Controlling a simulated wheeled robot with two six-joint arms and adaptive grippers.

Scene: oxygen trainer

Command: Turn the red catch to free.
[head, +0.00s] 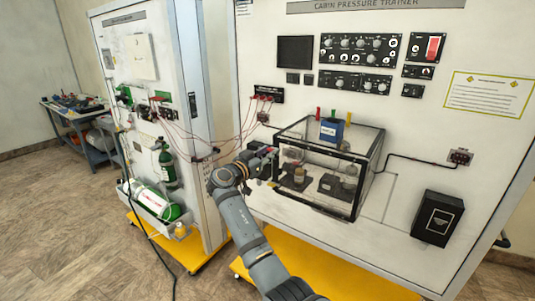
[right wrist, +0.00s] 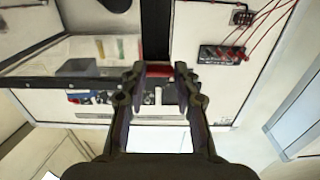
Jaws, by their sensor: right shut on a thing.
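My right gripper (head: 267,156) is at the left side of the clear, black-framed chamber (head: 318,206) on the trainer panel. In the right wrist view its two fingers (right wrist: 159,72) are close together, with the small red catch (right wrist: 159,67) between their tips. The gripper is shut on the catch. Only a bit of the red shows in the head view, and the fingers hide much of the catch. I cannot tell which position it is turned to. My left gripper is in neither view.
Red leads hang from a black socket strip (head: 269,94) above my right gripper. A blue box (head: 331,131) and coloured tabs top the chamber. A second panel with green cylinders (head: 167,164) stands to the left. A black box (head: 437,217) is at the right.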

